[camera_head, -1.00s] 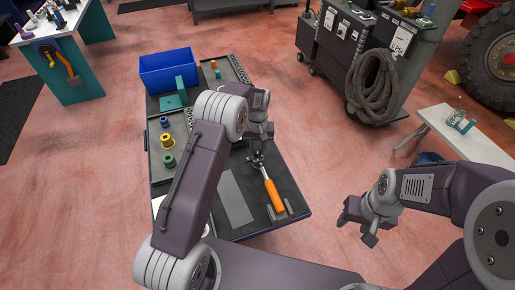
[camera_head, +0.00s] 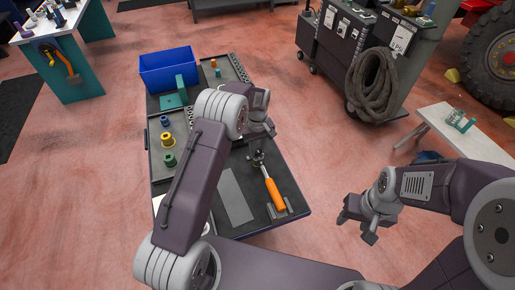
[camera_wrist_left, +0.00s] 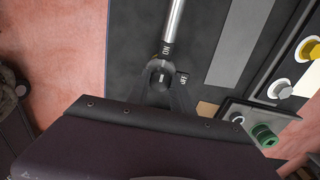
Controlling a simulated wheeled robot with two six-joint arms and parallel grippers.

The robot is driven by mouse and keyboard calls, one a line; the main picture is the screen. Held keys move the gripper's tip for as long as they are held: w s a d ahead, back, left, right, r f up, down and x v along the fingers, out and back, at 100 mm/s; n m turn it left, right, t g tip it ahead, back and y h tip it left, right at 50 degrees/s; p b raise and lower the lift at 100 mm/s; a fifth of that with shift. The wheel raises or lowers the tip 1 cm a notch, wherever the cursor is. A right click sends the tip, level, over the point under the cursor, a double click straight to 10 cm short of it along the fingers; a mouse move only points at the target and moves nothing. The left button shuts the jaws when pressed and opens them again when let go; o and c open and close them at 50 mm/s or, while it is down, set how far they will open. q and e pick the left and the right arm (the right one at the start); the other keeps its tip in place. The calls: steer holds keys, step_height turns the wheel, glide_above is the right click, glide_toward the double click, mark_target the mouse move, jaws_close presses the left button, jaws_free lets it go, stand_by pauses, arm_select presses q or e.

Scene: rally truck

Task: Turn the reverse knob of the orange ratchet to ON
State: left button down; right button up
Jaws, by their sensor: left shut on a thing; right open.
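The orange ratchet (camera_head: 274,194) lies on the dark top of the cart, its handle pointing toward the near right edge. Its metal shaft and head (camera_wrist_left: 161,76) show in the left wrist view, with small ON and OFF labels beside the head. My left gripper (camera_head: 257,157) points down over the ratchet head and is shut on the knob there; the knob itself is mostly hidden by the fingers. My right gripper (camera_head: 357,226) is open and empty, out over the floor to the right of the cart.
Yellow (camera_head: 167,140) and green (camera_head: 169,160) sockets stand in the left tray. A grey strip (camera_head: 235,197) lies left of the ratchet. A dark cabinet with a coiled hose (camera_head: 372,86) stands beyond.

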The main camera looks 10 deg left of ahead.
mark_target(257, 150)
arm_select(q)
steer(key=c, duration=1.1)
jaws_free()
step_height(257, 150, up, 9)
steer(key=shift+r+b, duration=0.1)
steer(key=shift+b, duration=0.6)
